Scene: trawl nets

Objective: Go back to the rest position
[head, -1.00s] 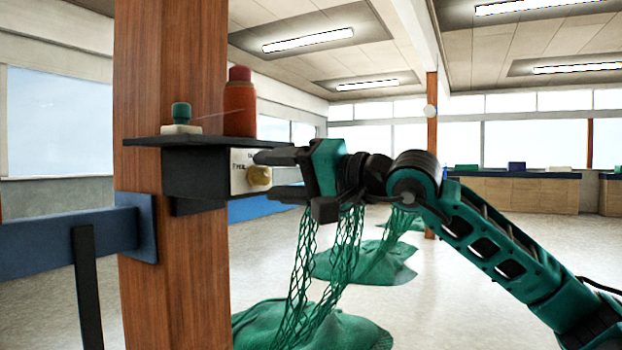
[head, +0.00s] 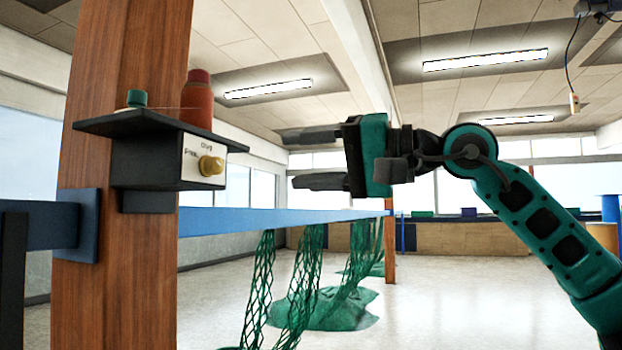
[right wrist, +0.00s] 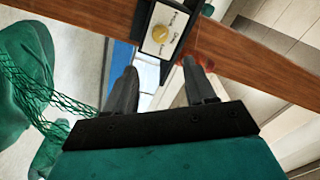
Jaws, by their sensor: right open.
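My right gripper (head: 318,160) is open and empty in the head view, with its fingers pointing left. It is in the air to the right of a black control box with a white panel and a brass knob (head: 211,165), clear of it. In the right wrist view the two fingers (right wrist: 165,88) are spread apart with nothing between them, and the knob (right wrist: 160,34) shows beyond the tips. My left gripper is not in view.
The box's shelf (head: 128,122) is on a wooden post (head: 75,290) and bears a red bottle (head: 196,100) and a small green-topped item (head: 137,98). A blue rail (head: 290,219) runs behind. Green nets (head: 305,285) hang to the floor. Open floor lies at right.

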